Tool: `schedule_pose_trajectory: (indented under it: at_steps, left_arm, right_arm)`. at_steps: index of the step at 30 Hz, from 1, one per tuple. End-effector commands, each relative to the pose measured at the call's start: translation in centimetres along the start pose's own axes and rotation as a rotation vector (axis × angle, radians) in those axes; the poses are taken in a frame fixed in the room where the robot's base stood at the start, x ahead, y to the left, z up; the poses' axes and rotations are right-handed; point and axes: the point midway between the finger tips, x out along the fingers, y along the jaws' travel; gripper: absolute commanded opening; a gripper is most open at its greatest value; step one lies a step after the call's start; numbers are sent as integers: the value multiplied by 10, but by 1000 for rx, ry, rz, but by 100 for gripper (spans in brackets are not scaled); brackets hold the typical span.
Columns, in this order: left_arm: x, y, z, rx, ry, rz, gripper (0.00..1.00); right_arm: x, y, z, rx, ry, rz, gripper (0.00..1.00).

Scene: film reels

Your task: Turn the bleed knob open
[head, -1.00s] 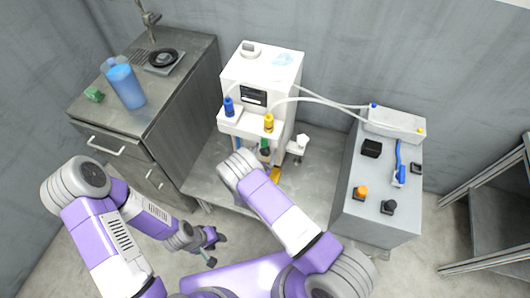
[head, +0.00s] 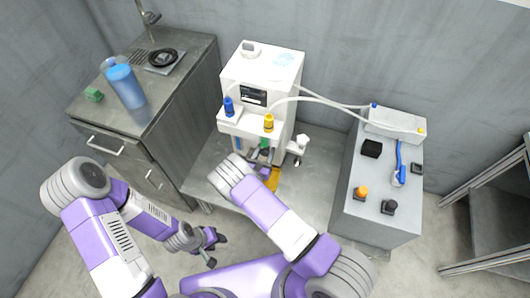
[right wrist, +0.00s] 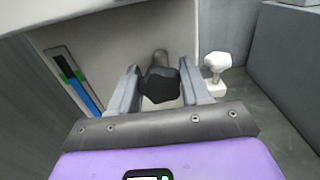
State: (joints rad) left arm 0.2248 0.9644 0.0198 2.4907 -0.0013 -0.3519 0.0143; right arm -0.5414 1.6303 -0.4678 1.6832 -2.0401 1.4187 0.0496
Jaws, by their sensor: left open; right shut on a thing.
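A white machine (head: 262,72) stands against the back wall. On its lower front is a dark lobed knob (right wrist: 160,84) on a short stem, shown in the right wrist view. My right gripper (right wrist: 160,92) has one finger on each side of this knob and is shut on it. In the head view my right gripper (head: 258,156) is below the machine's front, partly hidden by its own wrist. A white knob (right wrist: 215,68) stands to the right of the dark one, apart from the fingers; it also shows in the head view (head: 302,141). My left gripper (head: 216,249) is open and empty, low at the left.
A yellow item (head: 274,180) lies below. A grey cabinet (head: 375,205) stands right, a counter (head: 185,75) left. A blue level gauge (right wrist: 78,82) is left of the knob.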

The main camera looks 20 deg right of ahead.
Motion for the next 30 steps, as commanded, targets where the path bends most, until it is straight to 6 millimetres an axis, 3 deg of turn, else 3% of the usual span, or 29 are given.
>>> schedule_pose_trajectory:
  at_steps: [30]
  left_arm:
    - [3,-1,0,0,0,0,43]
  right_arm:
    - [-1,3,-2,-962,1,2,17]
